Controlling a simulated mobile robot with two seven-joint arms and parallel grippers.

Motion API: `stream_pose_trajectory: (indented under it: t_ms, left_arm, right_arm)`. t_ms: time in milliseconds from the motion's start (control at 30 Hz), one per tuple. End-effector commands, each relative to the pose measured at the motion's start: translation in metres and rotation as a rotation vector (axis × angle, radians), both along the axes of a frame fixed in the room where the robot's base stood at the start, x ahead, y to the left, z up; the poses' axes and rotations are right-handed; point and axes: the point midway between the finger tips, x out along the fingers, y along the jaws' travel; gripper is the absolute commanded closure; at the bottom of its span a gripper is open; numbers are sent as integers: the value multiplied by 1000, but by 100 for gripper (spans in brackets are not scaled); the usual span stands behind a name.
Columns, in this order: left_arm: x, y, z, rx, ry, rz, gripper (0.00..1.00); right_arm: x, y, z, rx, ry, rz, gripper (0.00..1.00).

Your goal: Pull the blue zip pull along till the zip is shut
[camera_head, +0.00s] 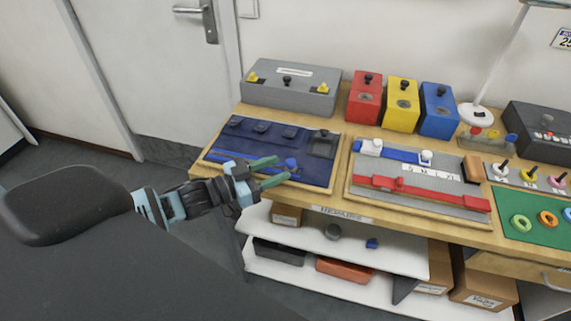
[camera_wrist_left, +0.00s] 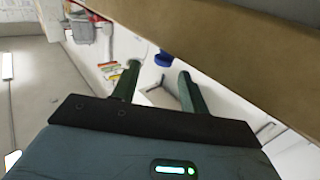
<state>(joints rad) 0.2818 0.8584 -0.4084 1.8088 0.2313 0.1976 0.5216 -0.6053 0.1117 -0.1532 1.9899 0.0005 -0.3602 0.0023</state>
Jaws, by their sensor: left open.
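A navy cloth panel (camera_head: 250,140) lies on a board at the left of the bench, with a brighter blue zip strip along its front part. A small blue knob (camera_head: 291,163), which looks like the zip pull, stands near the strip's right part. My left gripper (camera_head: 277,171) is open over the panel's front edge, its green fingers pointing right, the tips close to the knob. Whether they touch it I cannot tell. The left wrist view shows both fingers (camera_wrist_left: 158,82) apart with a blue thing (camera_wrist_left: 164,58) beyond the tips, partly behind a brown edge. My right gripper is out of view.
A grey box (camera_head: 291,88) and red, yellow and blue boxes (camera_head: 402,104) stand behind. A board with a red strip (camera_head: 425,192) lies to the right. White shelves (camera_head: 340,249) with boxes are below the bench edge. A door stands at left.

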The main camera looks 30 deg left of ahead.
Motion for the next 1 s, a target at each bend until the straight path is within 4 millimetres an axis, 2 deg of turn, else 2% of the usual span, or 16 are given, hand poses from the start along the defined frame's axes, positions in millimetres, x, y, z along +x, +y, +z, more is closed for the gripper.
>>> stream_pose_trajectory:
  t_ms: [100, 300, 1000]
  left_arm:
    - [-11, 6, -1, -2, 2, 0, 56]
    - [-18, 11, 0, -1, 0, -1, 56]
    - [-19, 11, 0, -1, 0, -1, 56]
  right_arm:
    - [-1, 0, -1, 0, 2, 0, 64]
    - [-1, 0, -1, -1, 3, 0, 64]
    - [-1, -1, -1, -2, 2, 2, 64]
